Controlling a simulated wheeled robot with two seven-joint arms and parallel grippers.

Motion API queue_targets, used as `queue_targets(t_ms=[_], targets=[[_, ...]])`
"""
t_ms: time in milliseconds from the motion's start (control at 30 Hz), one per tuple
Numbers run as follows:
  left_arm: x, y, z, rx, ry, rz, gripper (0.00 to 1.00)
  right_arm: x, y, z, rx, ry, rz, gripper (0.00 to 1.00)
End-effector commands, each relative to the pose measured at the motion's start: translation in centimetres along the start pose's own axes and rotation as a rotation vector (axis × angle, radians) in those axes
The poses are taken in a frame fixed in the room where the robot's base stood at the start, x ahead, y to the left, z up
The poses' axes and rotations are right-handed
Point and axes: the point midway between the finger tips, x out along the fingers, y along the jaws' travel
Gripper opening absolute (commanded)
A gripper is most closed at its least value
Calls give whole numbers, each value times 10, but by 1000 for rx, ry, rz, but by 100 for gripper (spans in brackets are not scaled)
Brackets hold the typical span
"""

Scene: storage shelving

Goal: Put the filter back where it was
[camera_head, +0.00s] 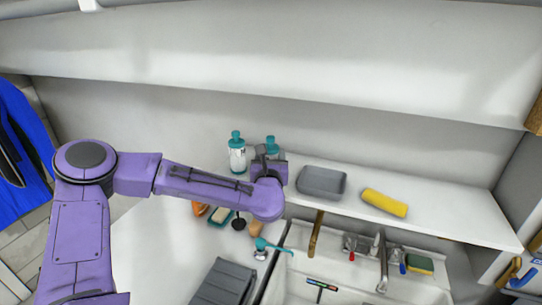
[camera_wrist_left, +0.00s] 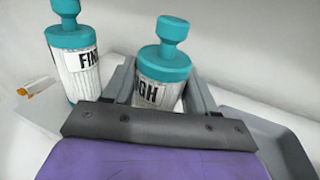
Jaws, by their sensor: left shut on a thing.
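A white cylinder with a teal cap (camera_wrist_left: 162,62), its label partly hidden and ending in "GH", is between the fingers of my left gripper (camera_wrist_left: 160,92). It looks like a filter and is upright. In the head view its teal top (camera_head: 271,141) shows just behind my left gripper (camera_head: 268,156), which is shut on it at the shelf. A similar white and teal cylinder (camera_head: 237,156) stands to its left; its label (camera_wrist_left: 88,60) begins "FIN". The held filter's base is hidden, so I cannot tell whether it touches the shelf. My right gripper is not in view.
A grey tray (camera_head: 321,184) sits on the white shelf (camera_head: 450,212) close to the right of my gripper, with a yellow roll (camera_head: 385,202) beyond. Below are a sink with a faucet (camera_head: 382,262) and several small items on the counter. A wall stands behind the shelf.

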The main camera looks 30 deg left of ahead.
Motion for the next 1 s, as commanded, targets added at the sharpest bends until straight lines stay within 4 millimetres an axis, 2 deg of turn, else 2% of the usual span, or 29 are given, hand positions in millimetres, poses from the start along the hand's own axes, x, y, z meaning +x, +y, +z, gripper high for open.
queue_targets(t_ms=[200,233,300,567,667,700,767,1000], targets=[[0,0,-5,-1,-1,0,16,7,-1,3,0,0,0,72],[0,0,-4,0,0,0,67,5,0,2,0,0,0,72],[0,0,-4,0,0,0,82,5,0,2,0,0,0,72],[0,0,-2,0,0,0,82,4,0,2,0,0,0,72],[0,0,6,0,0,0,82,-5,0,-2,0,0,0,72],[-8,0,-2,-3,0,-1,82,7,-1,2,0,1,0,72],[-22,0,-5,-5,-1,-2,82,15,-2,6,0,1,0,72],[-85,0,-4,-3,-3,-3,82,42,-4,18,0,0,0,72]])
